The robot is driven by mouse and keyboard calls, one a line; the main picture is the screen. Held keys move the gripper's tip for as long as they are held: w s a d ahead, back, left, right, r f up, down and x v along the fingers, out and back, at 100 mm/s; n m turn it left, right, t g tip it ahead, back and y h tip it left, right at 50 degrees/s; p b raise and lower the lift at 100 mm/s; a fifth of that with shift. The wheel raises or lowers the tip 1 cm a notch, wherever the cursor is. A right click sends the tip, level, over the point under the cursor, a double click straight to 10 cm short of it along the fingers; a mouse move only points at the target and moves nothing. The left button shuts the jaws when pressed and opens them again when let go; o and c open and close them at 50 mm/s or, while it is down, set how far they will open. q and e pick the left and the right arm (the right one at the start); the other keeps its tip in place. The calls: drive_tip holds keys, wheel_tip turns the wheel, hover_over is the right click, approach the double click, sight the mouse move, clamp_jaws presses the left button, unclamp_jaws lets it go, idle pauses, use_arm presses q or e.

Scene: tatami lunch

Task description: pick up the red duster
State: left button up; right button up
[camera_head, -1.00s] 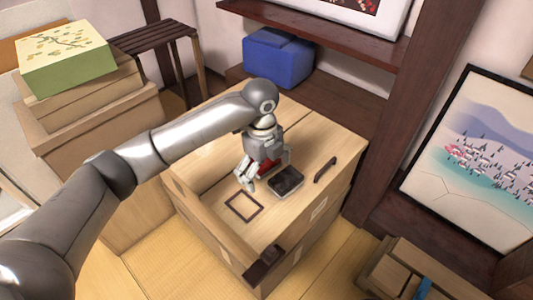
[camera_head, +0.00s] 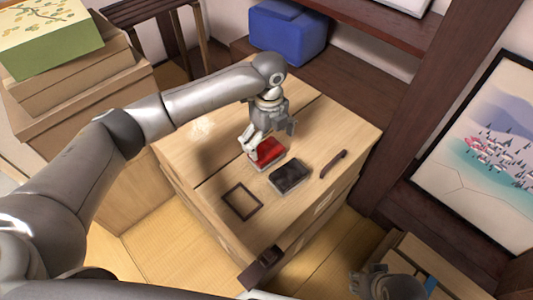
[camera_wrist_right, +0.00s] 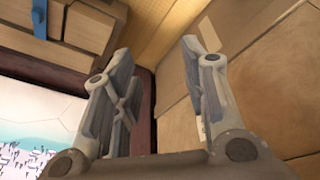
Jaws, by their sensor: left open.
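The red duster (camera_head: 270,153) lies on the light wooden chest top, next to a black duster-like block (camera_head: 289,176). My left gripper (camera_head: 270,139) is open just above the red duster, its fingers spread over the far part of it. It covers some of the duster, and I cannot tell whether a finger touches it. My right gripper (camera_head: 388,284) is low at the bottom right, beyond the chest's edge. In the right wrist view my right gripper (camera_wrist_right: 156,50) is open with nothing between its fingers.
On the chest top (camera_head: 215,165) lie a thin dark square frame (camera_head: 242,201) and a dark stick (camera_head: 333,164). A dark block (camera_head: 261,267) sits at its front corner. A blue box (camera_head: 288,32) stands behind. Wooden boxes (camera_head: 405,250) are by my right gripper.

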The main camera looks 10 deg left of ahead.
sight(266, 149)
use_arm(q)
drive_tip(key=f, duration=0.1)
drive_tip(key=f+b, duration=0.1)
drive_tip(key=f, duration=0.2)
drive_tip(key=shift+a+f, duration=0.2)
drive_tip(key=shift+a, duration=0.1)
drive_tip(key=shift+f, duration=0.35)
use_arm(e)
drive_tip(key=v, duration=0.5)
drive_tip(key=shift+w+d+r, duration=0.1)
drive_tip(key=shift+r, duration=0.35)
use_arm(q)
drive_tip(key=c, duration=0.9)
drive_tip(key=shift+r, duration=0.15)
